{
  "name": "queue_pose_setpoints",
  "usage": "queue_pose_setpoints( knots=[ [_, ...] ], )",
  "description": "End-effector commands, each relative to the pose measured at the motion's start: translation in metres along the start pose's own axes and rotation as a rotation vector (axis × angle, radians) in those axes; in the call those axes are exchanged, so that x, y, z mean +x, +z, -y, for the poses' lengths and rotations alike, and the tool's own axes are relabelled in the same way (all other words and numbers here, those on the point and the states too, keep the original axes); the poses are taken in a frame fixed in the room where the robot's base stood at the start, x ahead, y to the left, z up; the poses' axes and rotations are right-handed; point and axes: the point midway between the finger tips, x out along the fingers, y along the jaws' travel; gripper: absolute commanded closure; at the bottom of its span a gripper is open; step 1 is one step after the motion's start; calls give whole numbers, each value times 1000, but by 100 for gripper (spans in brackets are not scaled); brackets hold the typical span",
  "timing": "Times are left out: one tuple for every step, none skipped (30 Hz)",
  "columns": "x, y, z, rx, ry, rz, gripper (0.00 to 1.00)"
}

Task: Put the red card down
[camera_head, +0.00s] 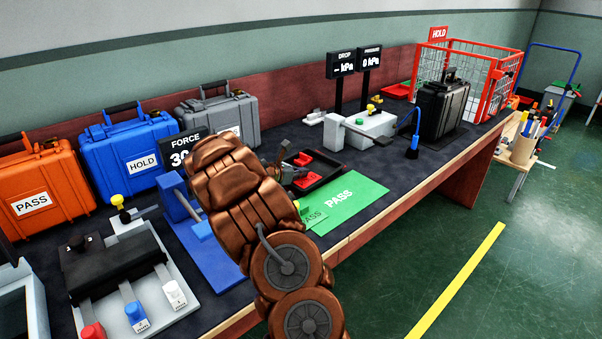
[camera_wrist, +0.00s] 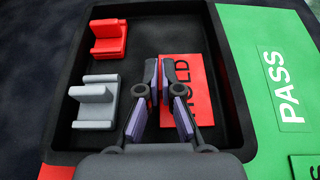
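The red card (camera_wrist: 200,88), marked HOLD, shows face-on in the wrist view, at the right side of the black tray (camera_wrist: 62,112). My gripper (camera_wrist: 163,68) is over the card's left part and hides some of it. Its fingertips are close together, with a narrow gap. I cannot tell whether they pinch the card, or whether it rests on the tray floor. In the head view my gripper (camera_head: 289,157) is above the tray (camera_head: 331,171) on the bench, partly hidden by my arm.
A red holder (camera_wrist: 109,42) and a grey holder (camera_wrist: 95,92) stand left in the tray. A green PASS mat (camera_head: 360,195) with a small green card (camera_head: 312,217) adjoins it. A black case (camera_head: 444,108) and red HOLD cage (camera_head: 497,85) stand farther along the bench.

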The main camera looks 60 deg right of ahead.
Motion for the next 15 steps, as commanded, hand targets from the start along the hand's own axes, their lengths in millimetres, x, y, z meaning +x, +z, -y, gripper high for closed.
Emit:
queue_pose_setpoints(
  knots=[
    [1, -2, 0, 0, 0, 0, 100],
    [1, -2, 0, 0, 0, 0, 96],
    [1, -2, 0, 0, 0, 0, 92],
    [1, -2, 0, 0, 0, 0, 89],
    [1, -2, 0, 0, 0, 0, 86],
    [1, -2, 0, 0, 0, 0, 81],
    [1, -2, 0, 0, 0, 0, 78],
    [1, -2, 0, 0, 0, 0, 75],
    [1, -2, 0, -1, 0, 0, 71],
    [1, -2, 0, -1, 0, 0, 69],
    [1, -2, 0, -1, 0, 0, 69],
    [1, -2, 0, -1, 0, 0, 69],
    [1, -2, 0, -1, 0, 0, 69],
    [1, -2, 0, -1, 0, 0, 69],
    [1, -2, 0, -1, 0, 0, 69]
  ],
)
